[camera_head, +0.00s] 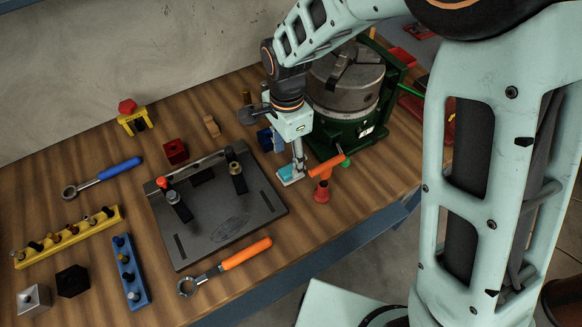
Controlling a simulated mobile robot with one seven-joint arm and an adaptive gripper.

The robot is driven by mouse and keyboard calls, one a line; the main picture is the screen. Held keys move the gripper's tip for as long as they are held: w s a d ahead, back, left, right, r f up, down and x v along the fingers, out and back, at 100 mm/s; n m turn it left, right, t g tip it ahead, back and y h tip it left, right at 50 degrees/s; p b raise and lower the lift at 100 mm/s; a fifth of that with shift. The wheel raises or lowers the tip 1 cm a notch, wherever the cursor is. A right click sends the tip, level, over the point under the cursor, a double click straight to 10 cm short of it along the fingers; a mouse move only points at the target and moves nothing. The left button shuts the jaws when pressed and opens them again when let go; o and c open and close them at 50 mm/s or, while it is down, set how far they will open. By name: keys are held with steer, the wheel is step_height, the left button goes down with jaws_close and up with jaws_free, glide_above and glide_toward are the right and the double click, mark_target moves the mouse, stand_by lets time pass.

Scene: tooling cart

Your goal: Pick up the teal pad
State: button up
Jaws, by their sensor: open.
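The teal pad (289,173) is a small flat teal piece with a pale edge. It shows at the lower end of my gripper (292,162), right of the dark fixture plate and left of the green machine. My gripper points down beside the machine with its jaws open. One finger shows clearly, reaching down to the pad; the other is hard to make out. I cannot tell whether the fingers touch the pad.
The green machine with a grey chuck (345,80) stands close on the right. An orange-handled red tool (324,181) lies just right of the pad. The dark fixture plate (225,220) is on the left. Blue blocks (266,140) sit behind. Bare wood (330,215) lies in front.

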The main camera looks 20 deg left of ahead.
mark_target(290, 169)
steer(key=f, duration=0.2)
steer(key=f+p, duration=0.1)
steer(key=f, duration=0.1)
steer(key=shift+d, duration=0.3)
steer(key=shift+f, duration=0.65)
steer(key=c, duration=1.2)
steer(key=shift+c, duration=0.2)
